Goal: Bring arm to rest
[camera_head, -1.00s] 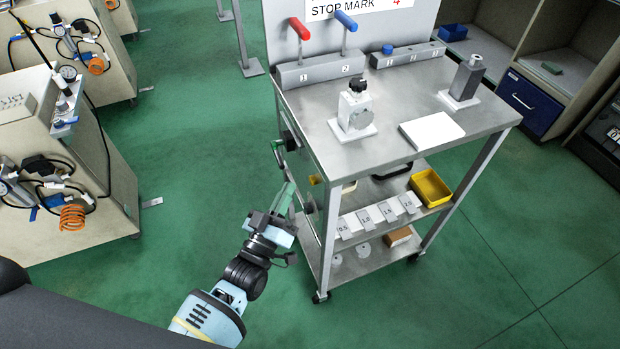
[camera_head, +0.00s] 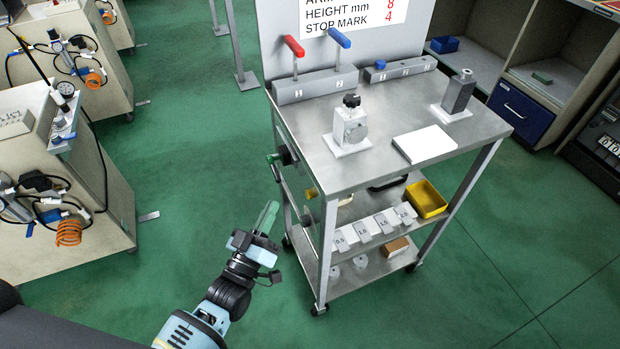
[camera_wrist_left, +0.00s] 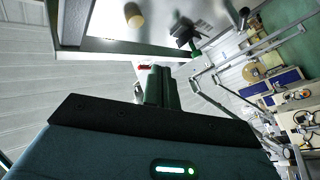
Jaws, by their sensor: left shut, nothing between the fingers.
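My left arm comes in from the bottom of the head view. Its left gripper (camera_head: 268,217) has green fingers pressed together, with nothing between them. It is in the air over the green floor, to the left of the metal cart (camera_head: 318,262) and apart from it. In the left wrist view the shut fingers (camera_wrist_left: 158,86) point up the picture, towards the underside and edge of a metal surface. My right gripper is not in view.
The cart carries red (camera_head: 294,46) and blue (camera_head: 340,38) levers, a white block device (camera_head: 350,128) and a white plate (camera_head: 426,144). A yellow bin (camera_head: 426,199) sits on its shelf. A bench with hoses (camera_head: 110,190) stands at left. Green floor between them is clear.

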